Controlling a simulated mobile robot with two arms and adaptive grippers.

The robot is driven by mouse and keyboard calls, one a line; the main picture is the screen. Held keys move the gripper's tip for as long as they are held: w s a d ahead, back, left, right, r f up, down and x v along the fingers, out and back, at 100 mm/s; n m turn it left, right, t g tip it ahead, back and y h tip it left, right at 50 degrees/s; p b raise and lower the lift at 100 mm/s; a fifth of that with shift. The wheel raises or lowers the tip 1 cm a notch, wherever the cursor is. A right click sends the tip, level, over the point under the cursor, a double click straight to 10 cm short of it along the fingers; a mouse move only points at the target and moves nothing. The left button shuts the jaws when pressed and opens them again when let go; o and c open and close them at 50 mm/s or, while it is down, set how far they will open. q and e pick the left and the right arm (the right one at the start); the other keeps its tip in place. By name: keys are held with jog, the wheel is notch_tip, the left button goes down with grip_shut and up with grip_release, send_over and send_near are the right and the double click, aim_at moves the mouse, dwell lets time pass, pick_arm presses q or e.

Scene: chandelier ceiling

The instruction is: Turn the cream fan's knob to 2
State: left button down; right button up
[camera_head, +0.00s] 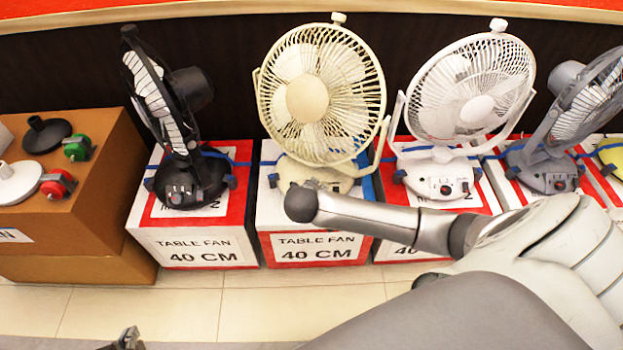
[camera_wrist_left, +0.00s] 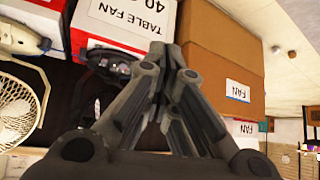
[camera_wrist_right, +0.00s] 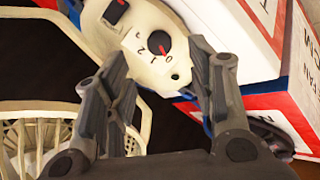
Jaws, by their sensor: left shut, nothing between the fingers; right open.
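The cream fan (camera_head: 320,95) stands on its box, its base partly hidden behind my right arm in the head view. I cannot tell exactly which digit the knob points to. My right gripper (camera_wrist_right: 158,54) is open, its fingers spread on either side of the knob, with no clear contact visible. My left gripper (camera_head: 128,341) is low at the bottom edge, far from the cream fan. It is shut and empty in the left wrist view (camera_wrist_left: 164,58).
A black fan (camera_head: 165,100) stands left of the cream fan. A white fan (camera_head: 470,85) and a grey fan (camera_head: 590,100) stand to the right. A brown box (camera_head: 95,185) with small items is at far left. The tiled floor (camera_head: 185,312) in front is clear.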

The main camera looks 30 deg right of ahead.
jog(key=b+x, duration=0.1)
jog(key=x, duration=0.2)
jog(key=shift+w+d+f, duration=0.1)
jog(key=shift+w+f, duration=0.05)
jog(key=shift+f, duration=0.1)
jog(key=b+x, duration=0.1)
jog(key=x, duration=0.2)
jog(key=shift+b, duration=0.3)
pick_arm(q)
jog(key=w+d+r+t+h, duration=0.2)
jog(key=w+d+r+t, duration=0.2)
jog(key=w+r+t, duration=0.4)
jog(key=shift+w+r+h, duration=0.2)
jog(key=shift+r+h, duration=0.1)
jog(key=shift+r, duration=1.4)
pick_arm(e)
jog(key=shift+w+d+f, duration=0.2)
jog(key=shift+c, duration=0.3)
jog(key=c, duration=1)
